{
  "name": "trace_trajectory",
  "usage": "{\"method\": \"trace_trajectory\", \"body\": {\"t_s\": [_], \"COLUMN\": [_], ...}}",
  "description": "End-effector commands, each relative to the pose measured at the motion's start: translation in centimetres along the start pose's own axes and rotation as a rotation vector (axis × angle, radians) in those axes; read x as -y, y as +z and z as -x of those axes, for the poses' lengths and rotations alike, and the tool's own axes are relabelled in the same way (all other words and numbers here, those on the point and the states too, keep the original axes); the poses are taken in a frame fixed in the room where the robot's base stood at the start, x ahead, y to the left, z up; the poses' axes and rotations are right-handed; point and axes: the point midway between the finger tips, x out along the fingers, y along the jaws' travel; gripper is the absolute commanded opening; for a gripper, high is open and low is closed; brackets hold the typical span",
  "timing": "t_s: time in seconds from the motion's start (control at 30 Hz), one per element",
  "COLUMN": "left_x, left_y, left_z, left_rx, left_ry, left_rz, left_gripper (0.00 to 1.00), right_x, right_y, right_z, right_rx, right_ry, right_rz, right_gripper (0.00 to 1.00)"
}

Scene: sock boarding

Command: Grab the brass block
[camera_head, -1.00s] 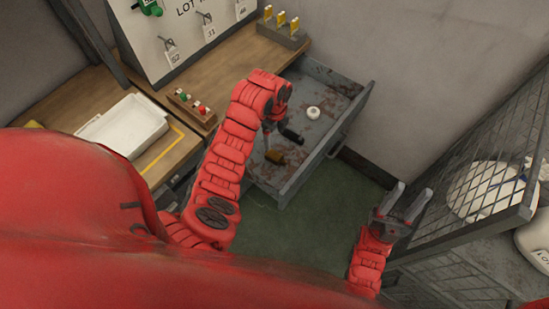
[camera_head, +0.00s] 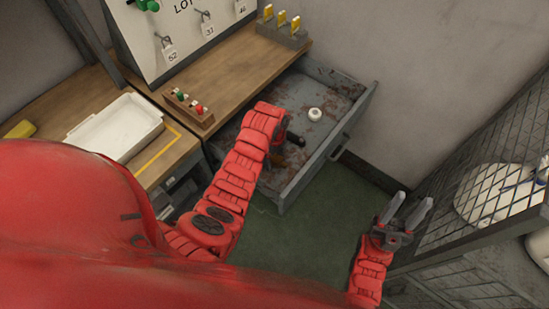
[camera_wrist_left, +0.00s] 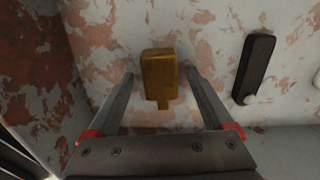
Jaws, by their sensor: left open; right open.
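The brass block (camera_wrist_left: 158,75) lies on the drawer's worn floor, with a narrow stub on its near end. In the left wrist view it sits between the fingers of my left gripper (camera_wrist_left: 160,78), with a gap on both sides. My left gripper is open and empty. In the head view my left arm hides most of that gripper, and only a little of the brass block (camera_head: 277,158) shows beside it. My right gripper (camera_head: 409,205) is open and empty, to the right of the drawer.
The open drawer (camera_head: 345,126) also holds a black-handled object (camera_wrist_left: 254,68) right of the block and a white round thing (camera_head: 315,114) farther back. A wooden bench with a white tray (camera_head: 116,128) is at left. A wire-mesh panel (camera_head: 495,185) stands close to my right gripper.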

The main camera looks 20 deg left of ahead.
Motion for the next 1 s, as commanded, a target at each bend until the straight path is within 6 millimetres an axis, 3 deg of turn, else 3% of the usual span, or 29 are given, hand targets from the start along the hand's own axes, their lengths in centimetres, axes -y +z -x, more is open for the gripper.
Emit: {"method": "trace_trajectory", "body": {"t_s": [0.2,0.67,1.0], "left_x": [0.06,0.07,0.09], "left_y": [0.01,0.01,0.02], "left_z": [-0.13,-0.09,-0.05], "left_rx": [0.001,0.001,0.001], "left_ry": [-0.002,-0.002,-0.003], "left_rz": [0.0,0.0,0.0], "left_gripper": [0.83,0.0,0.0], "right_x": [0.0,0.0,0.0], "right_y": [0.01,0.0,0.0], "right_z": [0.02,0.02,0.01], "right_rx": [0.0,0.0,0.0], "right_ry": [0.0,0.0,0.0], "right_rz": [0.0,0.0,0.0], "right_gripper": [0.45,0.45,0.45]}}
